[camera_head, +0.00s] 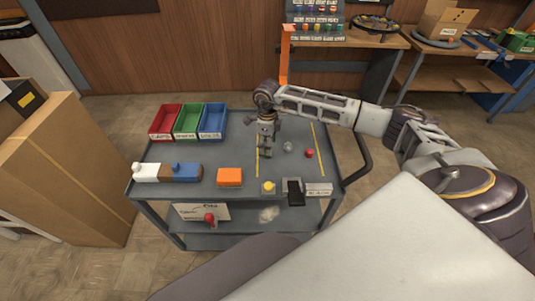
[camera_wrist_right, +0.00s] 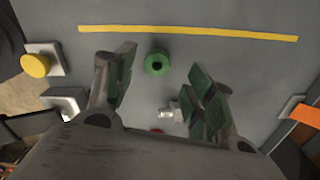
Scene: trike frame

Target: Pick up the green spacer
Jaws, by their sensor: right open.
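The green spacer (camera_wrist_right: 157,63) is a small green ring with a dark hole, lying on the grey cart top in the right wrist view. My right gripper (camera_wrist_right: 163,88) is open, with one finger to each side of the spacer, which shows just beyond the gap between the fingertips. Nothing is between the fingers in their grip. In the head view my right gripper (camera_head: 266,148) points down over the middle of the cart (camera_head: 240,153), and I cannot make out the spacer there. My left gripper is not in view.
A silver bolt-like part (camera_wrist_right: 172,110) lies close to the right finger. Red (camera_head: 166,121), green (camera_head: 188,120) and blue (camera_head: 212,120) bins stand at the cart's back left. An orange block (camera_head: 229,177), yellow button (camera_head: 268,187) and red knob (camera_head: 309,153) are around the gripper.

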